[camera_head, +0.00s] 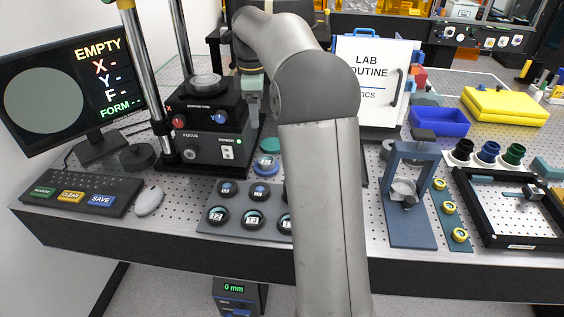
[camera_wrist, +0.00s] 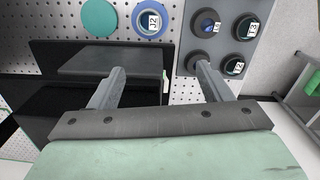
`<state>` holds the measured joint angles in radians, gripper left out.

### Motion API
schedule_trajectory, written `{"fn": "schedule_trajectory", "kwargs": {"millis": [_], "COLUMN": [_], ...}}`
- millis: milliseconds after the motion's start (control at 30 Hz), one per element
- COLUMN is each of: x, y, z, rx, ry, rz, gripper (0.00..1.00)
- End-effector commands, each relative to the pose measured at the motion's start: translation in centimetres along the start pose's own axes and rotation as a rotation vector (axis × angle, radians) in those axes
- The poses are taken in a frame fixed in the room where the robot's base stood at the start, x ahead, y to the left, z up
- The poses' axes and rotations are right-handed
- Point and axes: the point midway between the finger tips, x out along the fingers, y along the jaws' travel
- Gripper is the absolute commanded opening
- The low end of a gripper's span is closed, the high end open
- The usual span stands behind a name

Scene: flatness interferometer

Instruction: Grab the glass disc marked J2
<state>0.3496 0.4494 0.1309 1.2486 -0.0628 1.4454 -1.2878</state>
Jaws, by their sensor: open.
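The glass disc marked J2 (camera_wrist: 152,20) lies on the perforated bench in a blue ring, its white label readable in the wrist view. In the head view a blue-ringed disc with a small label (camera_head: 266,165) lies just left of my arm, in front of a teal disc. My gripper (camera_wrist: 158,70) is open, with nothing between its fingers. In the wrist view the J2 disc is beyond the fingertips, toward the top edge. In the head view my gripper (camera_head: 252,112) is partly hidden by my arm, beside the black instrument.
The teal disc (camera_wrist: 99,17) is next to J2. A grey tray (camera_head: 236,203) of several marked discs lies nearby, partly hidden by my arm. The black instrument (camera_head: 205,135) stands at left. A dark slab (camera_wrist: 112,61) shows near the fingers. A blue-grey stand (camera_head: 410,225) is at right.

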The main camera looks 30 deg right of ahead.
Motion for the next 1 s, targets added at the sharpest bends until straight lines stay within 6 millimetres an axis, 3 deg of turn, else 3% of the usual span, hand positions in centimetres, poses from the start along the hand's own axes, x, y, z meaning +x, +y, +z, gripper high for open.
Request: {"fn": "schedule_trajectory", "kwargs": {"millis": [100, 233, 700, 1000], "x": [0.1, 1.2, 10.6, 13.0], "y": [1.5, 1.9, 1.8, 1.8], "z": [0.7, 0.8, 0.8, 0.9], "rx": [-0.044, -0.063, -0.061, -0.06], "ry": [0.004, 0.004, 0.004, 0.005], "rz": [-0.002, -0.007, -0.007, -0.006], "gripper": [0.72, 0.72, 0.72, 0.72]}}
